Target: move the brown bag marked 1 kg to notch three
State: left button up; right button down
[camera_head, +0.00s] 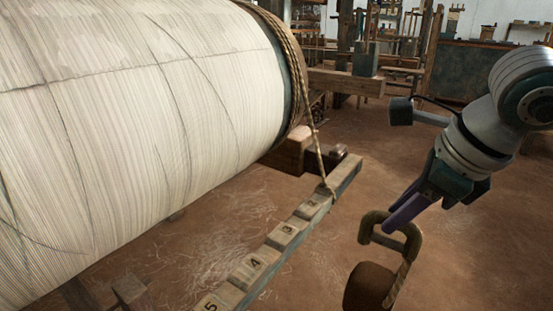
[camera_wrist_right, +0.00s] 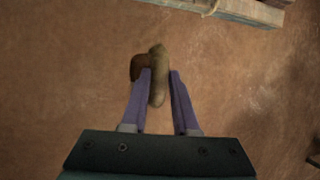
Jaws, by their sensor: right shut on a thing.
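The brown bag (camera_head: 370,287) hangs from a thick brown hook (camera_head: 408,238) at the lower right of the head view; its lower part is cut off and no 1 kg mark can be read. My right gripper (camera_head: 392,226) is shut on the hook, with the bag below it, apart from the notched bar (camera_head: 272,262). The bar's blocks carry numbers; 5, 4 and 3 can be made out, with 3 toward the far end. In the wrist view the purple fingers (camera_wrist_right: 160,74) close around the brown hook (camera_wrist_right: 158,56). My left gripper is out of view.
A large warp beam (camera_head: 130,120) wound with pale threads fills the left. A rope (camera_head: 313,135) runs from its end down to the bar's far end. Wooden blocks (camera_head: 290,153) lie behind the bar.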

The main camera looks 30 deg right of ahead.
jog(key=shift+w+a, duration=0.2)
jog(key=shift+w, duration=0.1)
jog(key=shift+w+a+f+b, duration=0.1)
jog(key=shift+w+a+b, duration=0.25)
jog(key=shift+w+b, duration=0.3)
jog(key=shift+w+a+f+b, duration=0.1)
jog(key=shift+w+a+b, duration=0.75)
jog(key=shift+w, duration=1.25)
jog(key=shift+w+a+f+b, duration=0.15)
jog(key=shift+w+a+b, duration=0.65)
jog(key=shift+w, duration=1.25)
jog(key=shift+w+a+f+b, duration=0.1)
jog(key=shift+w+a+b, duration=0.7)
jog(key=shift+w, duration=1.3)
jog(key=shift+a+f+b, duration=0.1)
jog(key=shift+f+b, duration=0.2)
jog(key=shift+f, duration=0.2)
jog(key=shift+s+f, duration=0.1)
jog(key=shift+f, duration=0.15)
